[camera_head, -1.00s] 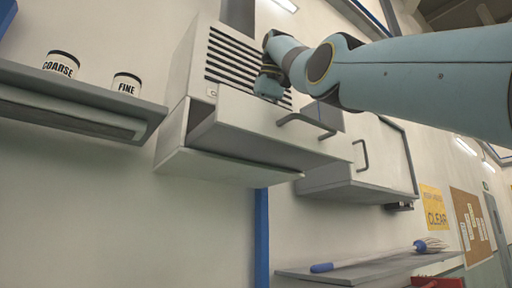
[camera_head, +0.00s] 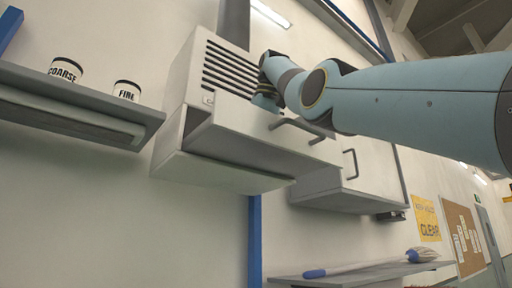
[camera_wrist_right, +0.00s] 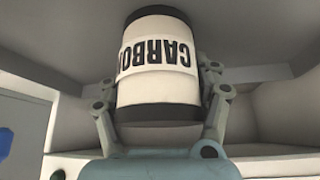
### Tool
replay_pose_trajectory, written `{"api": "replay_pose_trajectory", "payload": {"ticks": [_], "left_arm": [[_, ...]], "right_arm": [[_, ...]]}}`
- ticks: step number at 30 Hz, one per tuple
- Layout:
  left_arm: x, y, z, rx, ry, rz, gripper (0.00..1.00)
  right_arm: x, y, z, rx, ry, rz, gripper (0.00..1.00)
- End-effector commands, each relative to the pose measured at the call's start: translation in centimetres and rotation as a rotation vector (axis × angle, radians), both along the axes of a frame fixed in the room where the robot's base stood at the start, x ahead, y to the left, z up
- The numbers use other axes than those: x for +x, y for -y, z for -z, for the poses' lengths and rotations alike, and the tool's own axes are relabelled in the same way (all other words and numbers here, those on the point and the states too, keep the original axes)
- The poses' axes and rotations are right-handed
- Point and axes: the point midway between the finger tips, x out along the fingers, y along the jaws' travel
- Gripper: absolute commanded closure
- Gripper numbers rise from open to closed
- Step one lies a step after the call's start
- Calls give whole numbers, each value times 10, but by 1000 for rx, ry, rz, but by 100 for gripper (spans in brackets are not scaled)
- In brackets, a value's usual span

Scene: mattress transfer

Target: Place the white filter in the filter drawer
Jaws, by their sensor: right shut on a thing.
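My right gripper (camera_wrist_right: 160,100) is shut on a white filter (camera_wrist_right: 158,85) with black end bands and upside-down lettering that reads "CARBO", the rest cut off. One finger presses on each side of it. In the head view the right arm comes in from the right, and its wrist end is at the open filter drawer (camera_head: 262,125), behind the drawer's front. The drawer front hides the fingers and the filter in this view. The drawer sticks out of a white vented cabinet (camera_head: 187,90) on the wall. My left gripper is not in view.
A grey shelf (camera_head: 85,105) at left holds a "COARSE" can (camera_head: 66,70) and a can that seems to read "FINE" (camera_head: 126,91). Another handled cabinet (camera_head: 375,170) is at right. A lower shelf (camera_head: 390,272) bears a mop (camera_head: 360,265).

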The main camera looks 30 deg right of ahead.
Motion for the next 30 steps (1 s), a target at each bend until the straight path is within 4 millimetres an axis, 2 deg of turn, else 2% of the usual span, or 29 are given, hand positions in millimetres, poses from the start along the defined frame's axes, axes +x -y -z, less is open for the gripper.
{"api": "replay_pose_trajectory", "payload": {"ticks": [1,7,17,20,30], "left_arm": [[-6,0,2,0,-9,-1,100],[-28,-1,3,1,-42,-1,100],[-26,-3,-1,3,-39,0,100],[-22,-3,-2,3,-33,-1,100],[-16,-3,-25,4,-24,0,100]], "right_arm": [[0,0,1,0,0,0,35],[0,0,1,0,1,0,8],[0,0,-3,0,2,0,8],[-6,-1,-14,0,4,0,8],[-43,-5,-81,-1,4,-1,8]]}}
